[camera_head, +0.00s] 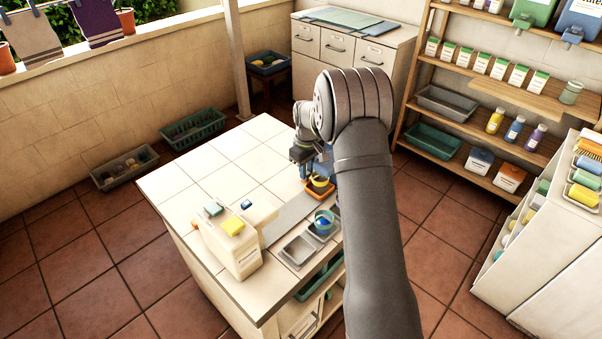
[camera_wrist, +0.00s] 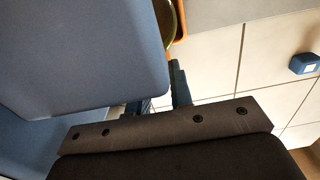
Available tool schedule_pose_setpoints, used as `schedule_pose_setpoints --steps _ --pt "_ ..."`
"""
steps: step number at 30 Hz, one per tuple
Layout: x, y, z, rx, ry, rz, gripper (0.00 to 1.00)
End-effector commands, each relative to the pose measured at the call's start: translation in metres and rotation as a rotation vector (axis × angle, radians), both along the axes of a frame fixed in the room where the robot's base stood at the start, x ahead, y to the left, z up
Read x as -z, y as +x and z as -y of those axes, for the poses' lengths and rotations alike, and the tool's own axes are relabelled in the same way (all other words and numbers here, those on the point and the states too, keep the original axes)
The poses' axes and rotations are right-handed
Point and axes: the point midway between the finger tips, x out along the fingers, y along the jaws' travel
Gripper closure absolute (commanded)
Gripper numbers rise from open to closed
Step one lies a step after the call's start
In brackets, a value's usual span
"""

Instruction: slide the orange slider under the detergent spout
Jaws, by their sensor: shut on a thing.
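The orange slider (camera_head: 311,191) lies near the right side of the tiled counter, with a yellow-green cup (camera_head: 320,181) on it. In the wrist view only an orange edge (camera_wrist: 181,22) and part of the cup rim (camera_wrist: 168,22) show at the top. My gripper (camera_head: 306,166) is low over the counter, right behind the slider, and shut on it; the grasp itself is mostly hidden. In the wrist view the fingers show partly. A large blue body, perhaps the detergent container (camera_wrist: 75,50), fills the left. No spout is visible, so I cannot tell the slider's place under it.
A cream box (camera_head: 228,250) with a yellow block on top stands at the counter's front. The counter's left and back are clear.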

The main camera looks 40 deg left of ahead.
Motion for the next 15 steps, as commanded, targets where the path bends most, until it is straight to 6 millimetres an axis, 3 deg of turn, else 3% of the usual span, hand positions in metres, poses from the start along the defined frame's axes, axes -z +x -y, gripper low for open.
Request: schedule_pose_setpoints --steps 5,6,8,15 --pt "-0.0013 0.0058 0.0002 0.002 0.006 0.012 1.0" --pt "-0.0014 0.006 0.0002 0.002 0.006 0.012 0.72" --pt "-0.0013 0.0055 0.0002 0.002 0.005 0.012 0.61" --pt "-0.0009 0.0039 0.0002 0.002 0.004 0.009 0.58"
